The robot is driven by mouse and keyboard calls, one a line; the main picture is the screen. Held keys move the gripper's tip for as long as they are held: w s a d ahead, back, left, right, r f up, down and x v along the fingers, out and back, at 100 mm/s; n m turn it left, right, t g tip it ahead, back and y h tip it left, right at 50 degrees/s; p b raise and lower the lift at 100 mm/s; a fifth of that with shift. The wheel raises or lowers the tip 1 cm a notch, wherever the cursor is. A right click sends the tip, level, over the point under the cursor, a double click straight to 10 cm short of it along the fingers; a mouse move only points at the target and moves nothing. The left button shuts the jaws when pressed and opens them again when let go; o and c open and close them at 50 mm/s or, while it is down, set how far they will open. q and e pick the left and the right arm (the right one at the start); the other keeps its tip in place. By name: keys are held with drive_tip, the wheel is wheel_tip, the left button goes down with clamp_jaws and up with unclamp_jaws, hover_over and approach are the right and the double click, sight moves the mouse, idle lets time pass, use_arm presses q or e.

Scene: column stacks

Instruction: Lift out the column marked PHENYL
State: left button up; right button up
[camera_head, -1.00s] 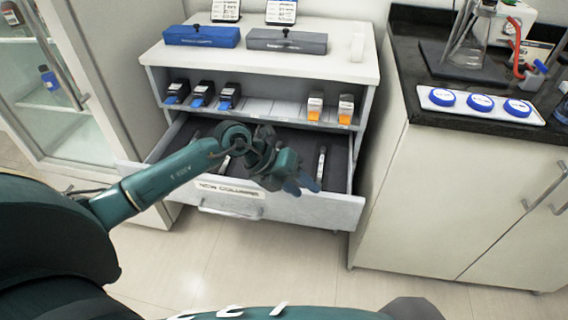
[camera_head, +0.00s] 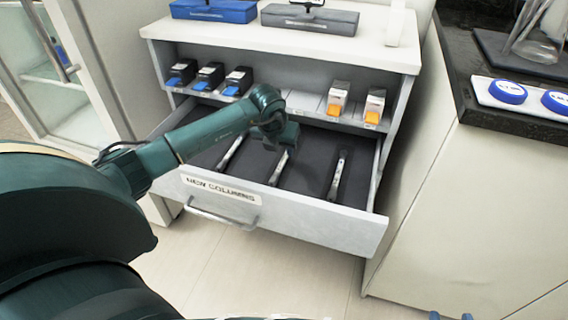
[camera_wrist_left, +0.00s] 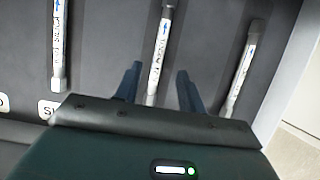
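Three slim white columns lie in the open dark-lined drawer: a left one (camera_head: 230,152), a middle one (camera_head: 279,168) and a right one (camera_head: 338,177). Their labels carry blue arrows in the left wrist view, but the lettering is too blurred for me to tell which is PHENYL. My left gripper (camera_head: 281,143) is over the drawer at the middle column. In the left wrist view its fingers (camera_wrist_left: 160,80) are apart, with the middle column (camera_wrist_left: 157,62) showing between them, not gripped. Two blue fingertips of my right gripper (camera_head: 451,316) show apart at the bottom edge.
The drawer front (camera_head: 290,212) reads NEW COLUMNS. The shelf above (camera_head: 300,103) holds black-and-blue boxes at left and two white-and-orange boxes (camera_head: 338,98) at right. Blue and grey cases (camera_head: 310,18) stand on top. A dark counter is at right.

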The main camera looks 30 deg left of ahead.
sight(283, 159)
use_arm(q)
drive_tip(key=b+x, duration=0.2)
drive_tip(key=x, duration=0.4)
drive_tip(key=shift+w+a+f, duration=0.1)
use_arm(e)
drive_tip(key=shift+w+a+n+t+y, duration=0.25)
drive_tip(key=shift+w+n+t+y, duration=0.05)
drive_tip(key=shift+t, duration=0.4)
use_arm(q)
drive_tip(key=shift+c, duration=0.3)
clamp_jaws()
